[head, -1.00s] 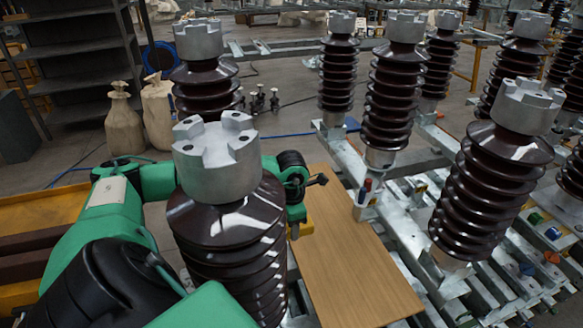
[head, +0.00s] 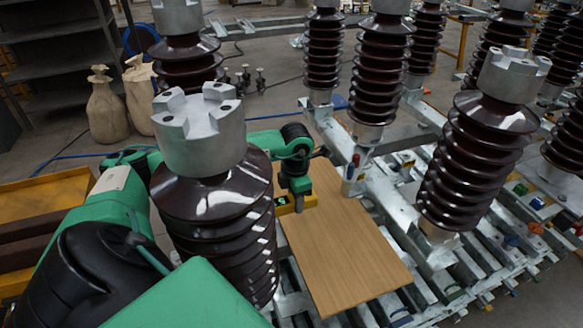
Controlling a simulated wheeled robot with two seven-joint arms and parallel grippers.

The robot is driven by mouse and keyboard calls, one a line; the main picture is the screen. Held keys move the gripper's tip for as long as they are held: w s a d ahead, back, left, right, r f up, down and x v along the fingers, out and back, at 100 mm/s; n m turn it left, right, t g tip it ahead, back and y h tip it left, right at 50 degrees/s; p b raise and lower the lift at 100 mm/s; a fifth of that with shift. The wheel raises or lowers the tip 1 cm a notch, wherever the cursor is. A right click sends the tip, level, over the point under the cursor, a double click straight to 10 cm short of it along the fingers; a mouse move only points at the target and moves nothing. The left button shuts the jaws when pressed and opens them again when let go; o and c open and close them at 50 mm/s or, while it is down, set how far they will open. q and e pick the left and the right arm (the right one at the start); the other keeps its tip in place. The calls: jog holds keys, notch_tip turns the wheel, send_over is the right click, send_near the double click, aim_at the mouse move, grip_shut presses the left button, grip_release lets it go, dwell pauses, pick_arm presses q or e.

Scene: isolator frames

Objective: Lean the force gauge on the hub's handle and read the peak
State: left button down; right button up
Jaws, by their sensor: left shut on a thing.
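My left arm reaches in from the left, behind the large brown insulator. My left gripper (head: 298,190) points down over the far left edge of the wooden board. It is shut on a yellow device with a small lit green display (head: 283,201), which looks like the force gauge. The insulator hides part of the gauge's left side. The gauge is close above or on the board; I cannot tell which. I cannot make out the hub or its handle. My right gripper is not in view.
The wooden board (head: 345,255) is bare in front of the gripper. The large ribbed insulator (head: 215,205) stands close on the left. A small holder with a red-topped item (head: 353,172) stands past the board's right edge. More insulators (head: 475,150) on metal rails stand to the right.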

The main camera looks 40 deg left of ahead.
pick_arm(q)
jog(key=shift+r, duration=0.15)
notch_tip(320, 180, up, 15)
jog(key=p, duration=0.8)
dwell(0.9)
dwell(1.2)
